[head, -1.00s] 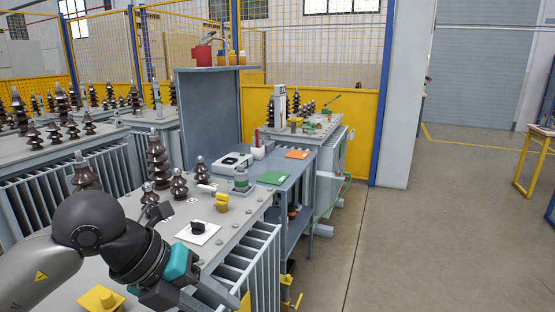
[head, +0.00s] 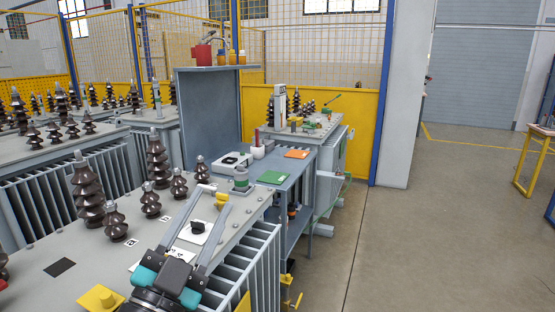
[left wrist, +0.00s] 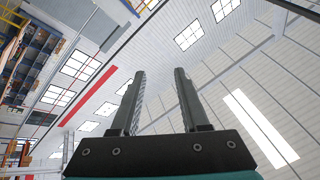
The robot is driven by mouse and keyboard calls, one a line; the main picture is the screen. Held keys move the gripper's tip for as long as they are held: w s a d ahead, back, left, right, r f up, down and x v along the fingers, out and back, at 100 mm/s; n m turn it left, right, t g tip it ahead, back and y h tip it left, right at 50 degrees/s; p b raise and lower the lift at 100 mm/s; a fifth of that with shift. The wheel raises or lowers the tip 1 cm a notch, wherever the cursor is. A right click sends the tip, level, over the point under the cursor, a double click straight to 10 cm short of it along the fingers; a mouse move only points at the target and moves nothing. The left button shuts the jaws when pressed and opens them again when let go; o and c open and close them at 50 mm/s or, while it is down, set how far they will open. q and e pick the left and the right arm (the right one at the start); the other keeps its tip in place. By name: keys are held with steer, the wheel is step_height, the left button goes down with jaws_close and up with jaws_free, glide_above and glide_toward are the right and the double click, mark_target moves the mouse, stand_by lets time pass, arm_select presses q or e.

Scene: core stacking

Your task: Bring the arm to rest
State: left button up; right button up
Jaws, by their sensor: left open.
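My left gripper (head: 212,198) is at the lower middle of the head view, over the near transformer's grey top (head: 95,247). Its two long grey fingers stand apart and point up and away from me. In the left wrist view my left gripper (left wrist: 158,72) is open, with nothing between the fingers. A white plate with a black knob (head: 197,227) shows between the fingers in the head view. My right gripper is not in view.
Brown insulators (head: 86,190) stand on the transformer top left of the gripper. Behind are a blue-grey workbench (head: 262,188) and a yellow fence (head: 360,120). The floor (head: 430,240) on the right is clear.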

arm_select(q)
steer(key=s+a+f+n+g+y, duration=0.1)
steer(key=a+f+n+g+y, duration=0.3)
steer(key=f, duration=0.5)
steer(key=s+a+f+n+g+y, duration=0.1)
steer(key=a+f+n+g+y, duration=0.3)
steer(key=f, duration=0.6)
steer(key=s+d+f+g, duration=0.2)
steer(key=s+f+g, duration=0.8)
steer(key=s+f, duration=0.75)
step_height(320, 180, down, 20)
steer(key=s+a+g, duration=0.1)
steer(key=s, duration=0.1)
steer(key=s+a+f+g, duration=0.1)
steer(key=s+a+f, duration=0.4)
steer(key=s+f, duration=0.7)
steer(key=shift+s+a+f, duration=0.15)
steer(key=shift+f, duration=0.75)
